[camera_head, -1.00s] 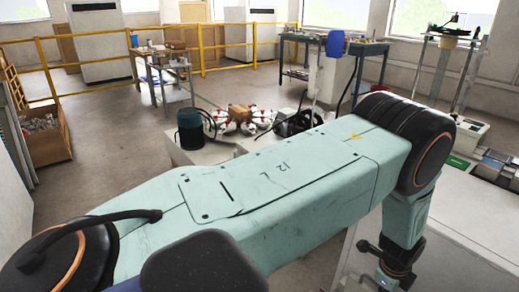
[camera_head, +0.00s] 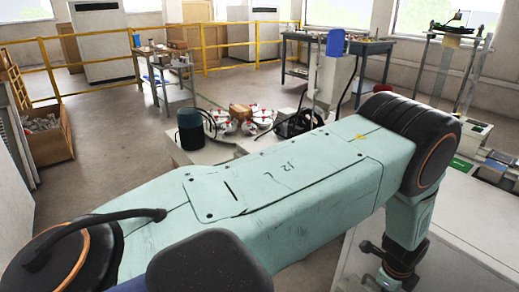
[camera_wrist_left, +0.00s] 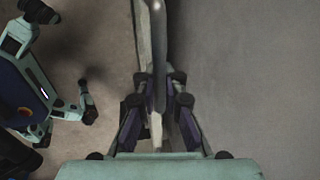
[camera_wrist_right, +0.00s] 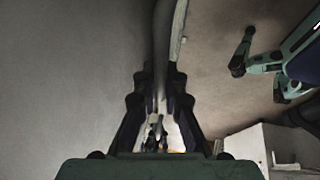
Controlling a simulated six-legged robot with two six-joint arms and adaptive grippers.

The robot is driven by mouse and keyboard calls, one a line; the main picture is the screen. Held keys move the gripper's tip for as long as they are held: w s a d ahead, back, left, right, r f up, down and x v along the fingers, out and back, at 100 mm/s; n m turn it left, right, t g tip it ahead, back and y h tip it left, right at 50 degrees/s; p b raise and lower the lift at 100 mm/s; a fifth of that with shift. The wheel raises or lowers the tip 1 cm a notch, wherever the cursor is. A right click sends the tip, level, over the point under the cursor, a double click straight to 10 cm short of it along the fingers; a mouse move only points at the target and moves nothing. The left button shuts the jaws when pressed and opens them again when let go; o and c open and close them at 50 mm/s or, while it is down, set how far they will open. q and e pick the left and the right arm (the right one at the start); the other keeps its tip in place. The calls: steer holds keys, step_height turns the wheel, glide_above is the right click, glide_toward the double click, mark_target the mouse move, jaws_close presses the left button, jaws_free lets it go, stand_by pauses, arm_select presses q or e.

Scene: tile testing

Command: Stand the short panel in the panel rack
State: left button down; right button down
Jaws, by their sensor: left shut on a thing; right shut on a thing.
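My left gripper (camera_wrist_left: 160,82) is shut on a thin panel in the left wrist view. The panel (camera_wrist_left: 142,40) shows nearly edge-on as a pale strip running up from between the fingers. My right gripper (camera_wrist_right: 160,78) is also shut on a thin, edge-on panel, with a pale edge (camera_wrist_right: 179,32) running to the top of the right wrist view. I cannot tell for certain that both hold the same panel. In the head view my left arm crosses the picture and hides much of the workspace. I cannot make out the panel rack.
A white surface (camera_head: 455,240) lies at the right of the head view, with equipment (camera_head: 495,165) at its far edge. Beyond my arm are a dark cylinder (camera_head: 190,130) and a red-and-white drone-like object (camera_head: 240,118). A yellow railing (camera_head: 215,45) runs behind.

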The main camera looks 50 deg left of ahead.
arm_select(q)
steer(key=shift+w, duration=0.25)
arm_select(e)
steer(key=shift+w, duration=0.2)
arm_select(q)
steer(key=shift+s+r, duration=0.1)
steer(key=shift+s, duration=0.05)
arm_select(e)
steer(key=shift+s+r, duration=0.1)
